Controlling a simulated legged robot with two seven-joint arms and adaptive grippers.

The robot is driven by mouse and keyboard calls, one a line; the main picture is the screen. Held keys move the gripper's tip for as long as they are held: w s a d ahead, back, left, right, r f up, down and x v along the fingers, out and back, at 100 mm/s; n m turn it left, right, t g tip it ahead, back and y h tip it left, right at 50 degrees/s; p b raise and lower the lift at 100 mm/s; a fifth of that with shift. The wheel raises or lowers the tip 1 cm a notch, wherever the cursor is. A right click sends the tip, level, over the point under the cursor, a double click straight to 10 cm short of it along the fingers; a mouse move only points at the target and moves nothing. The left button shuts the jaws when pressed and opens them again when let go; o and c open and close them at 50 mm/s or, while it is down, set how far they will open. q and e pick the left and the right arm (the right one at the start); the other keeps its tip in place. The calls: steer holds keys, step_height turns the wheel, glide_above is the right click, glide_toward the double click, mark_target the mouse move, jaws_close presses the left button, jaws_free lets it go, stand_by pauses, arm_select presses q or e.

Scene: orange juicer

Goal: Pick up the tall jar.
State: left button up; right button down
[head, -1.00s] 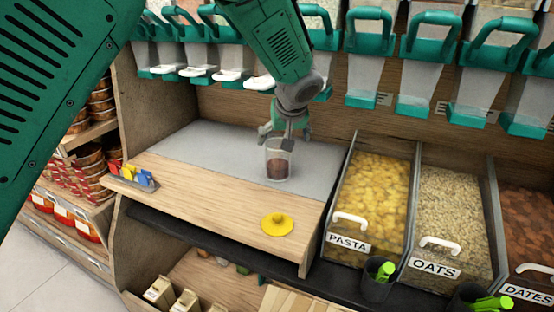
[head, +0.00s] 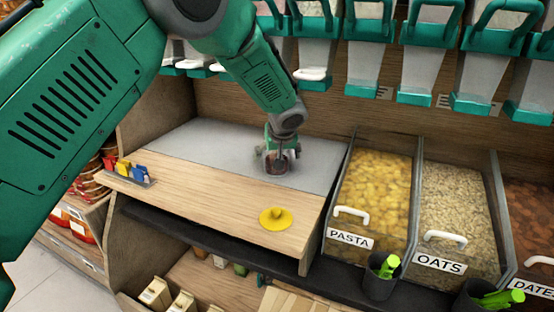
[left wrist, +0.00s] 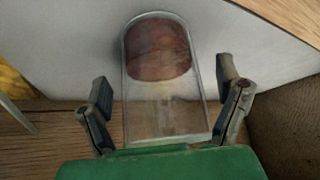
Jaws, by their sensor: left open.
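The tall jar (head: 277,167) is clear with dark brown contents and stands upright on the grey mat of the wooden counter. In the left wrist view the jar (left wrist: 160,85) lies between the two fingers of my left gripper (left wrist: 166,95). The fingers are open on both sides, with a visible gap to the jar's walls. In the head view my left gripper (head: 278,155) comes down over the jar from above and hides its upper part. My right gripper is not in view.
A yellow lid (head: 276,219) lies on the wooden counter front (head: 215,200). A small holder with coloured tags (head: 130,174) sits at the left edge. Pasta (head: 372,190) and oats (head: 450,205) bins stand to the right. Green-handled dispensers (head: 430,65) hang above.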

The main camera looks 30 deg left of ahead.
arm_select(q)
steer(key=c, duration=1.6)
steer(key=shift+a+r, duration=0.1)
steer(key=shift+r, duration=0.1)
